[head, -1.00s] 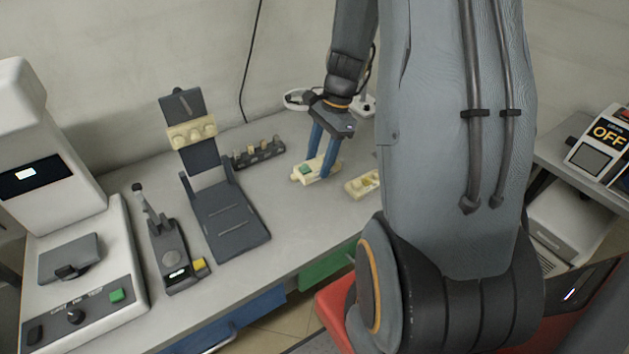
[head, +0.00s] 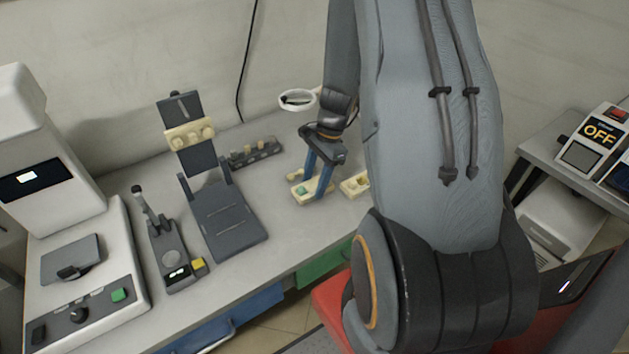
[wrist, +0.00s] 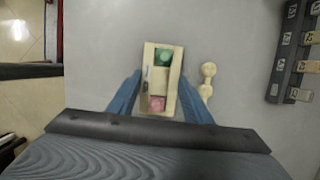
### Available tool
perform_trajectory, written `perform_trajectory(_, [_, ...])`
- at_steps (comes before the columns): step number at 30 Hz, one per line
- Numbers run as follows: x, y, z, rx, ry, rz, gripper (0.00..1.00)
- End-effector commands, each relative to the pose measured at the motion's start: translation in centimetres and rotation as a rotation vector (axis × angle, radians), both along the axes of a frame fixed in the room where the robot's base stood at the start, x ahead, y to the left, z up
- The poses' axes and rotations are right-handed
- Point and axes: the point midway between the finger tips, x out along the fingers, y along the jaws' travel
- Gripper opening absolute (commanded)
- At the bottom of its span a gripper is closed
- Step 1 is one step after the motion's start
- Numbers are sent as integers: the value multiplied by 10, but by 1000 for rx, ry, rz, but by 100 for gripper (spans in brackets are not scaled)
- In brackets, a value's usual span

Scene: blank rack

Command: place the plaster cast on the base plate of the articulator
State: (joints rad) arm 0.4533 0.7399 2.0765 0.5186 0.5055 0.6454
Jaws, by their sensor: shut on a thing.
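My gripper (head: 316,186) is low over the bench, its blue fingers on either side of a cream rectangular block (head: 300,198), which may be the plaster cast. The block has a green patch and a pink patch; the wrist view shows it (wrist: 150,75) between the fingers. I cannot tell if it is clear of the bench. The dark grey articulator (head: 193,170) stands to the left, with a cream toothed piece (head: 189,135) across its upright part. Its flat base plate (head: 228,243) is bare, with two thin lines.
A small knobbed cream piece (wrist: 207,82) lies right of the block in the wrist view. Another cream piece (head: 353,185) lies near my arm. A dark rack (head: 255,152) stands behind. A small device (head: 172,255) and a white machine (head: 85,270) stand left of the articulator.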

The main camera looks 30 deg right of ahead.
Motion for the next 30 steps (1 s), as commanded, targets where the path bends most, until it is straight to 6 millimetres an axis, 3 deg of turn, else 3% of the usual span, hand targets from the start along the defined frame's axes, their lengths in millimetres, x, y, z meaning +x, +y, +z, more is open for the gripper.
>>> perform_trajectory(3, [0, 0, -3, 0, 0, 0, 18])
perform_trajectory(4, [0, 0, -4, 0, 1, 0, 47])
perform_trajectory(7, [0, 0, -3, 0, 0, 0, 64])
perform_trajectory(20, [1, -1, 5, 0, -1, 1, 64])
perform_trajectory(30, [2, -17, 57, -2, -4, -1, 64])
